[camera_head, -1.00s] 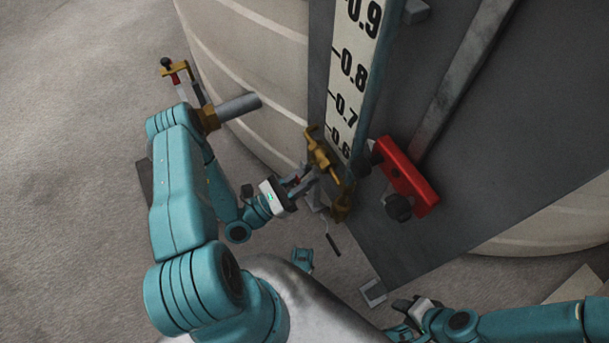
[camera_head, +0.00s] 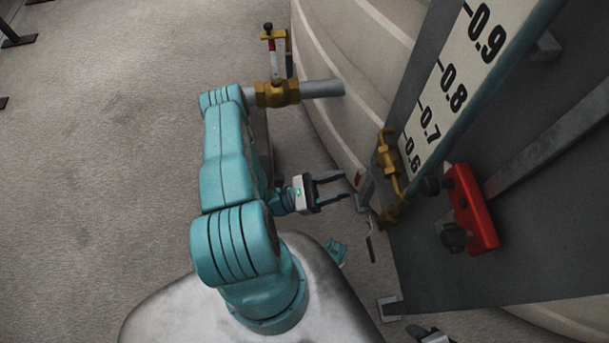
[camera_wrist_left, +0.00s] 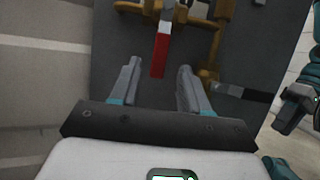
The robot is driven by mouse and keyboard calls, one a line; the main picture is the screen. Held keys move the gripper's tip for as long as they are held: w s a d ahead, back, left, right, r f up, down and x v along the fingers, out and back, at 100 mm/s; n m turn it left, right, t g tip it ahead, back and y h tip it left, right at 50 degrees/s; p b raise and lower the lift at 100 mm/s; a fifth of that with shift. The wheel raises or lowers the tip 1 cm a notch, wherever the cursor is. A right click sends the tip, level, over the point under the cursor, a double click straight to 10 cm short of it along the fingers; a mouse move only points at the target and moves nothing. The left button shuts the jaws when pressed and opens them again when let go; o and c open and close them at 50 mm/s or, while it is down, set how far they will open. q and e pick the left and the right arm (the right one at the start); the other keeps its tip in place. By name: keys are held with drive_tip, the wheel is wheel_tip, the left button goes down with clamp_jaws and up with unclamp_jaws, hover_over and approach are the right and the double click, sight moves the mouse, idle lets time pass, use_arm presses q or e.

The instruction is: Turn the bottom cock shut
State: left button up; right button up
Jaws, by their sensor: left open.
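The bottom cock (camera_head: 388,206) is a brass fitting at the foot of the gauge board, joined to a brass piece above it. My left gripper (camera_head: 346,186) is open and empty, left of the cock. In the wrist view the lever's red end lies between its two fingers in the picture, with gaps on both sides. My right gripper (camera_wrist_left: 295,108) is at the right edge there; its jaws are unclear.
The white scale board (camera_head: 445,95) rises above the cock. A red block with black knobs (camera_head: 472,208) is just right of it. Another brass valve on a pipe (camera_head: 278,93) stands behind my left arm. The tank wall (camera_head: 350,60) curves behind. Floor is open at left.

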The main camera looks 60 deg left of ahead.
use_arm(q)
drive_tip(key=v, duration=0.9)
drive_tip(key=shift+s, duration=0.1)
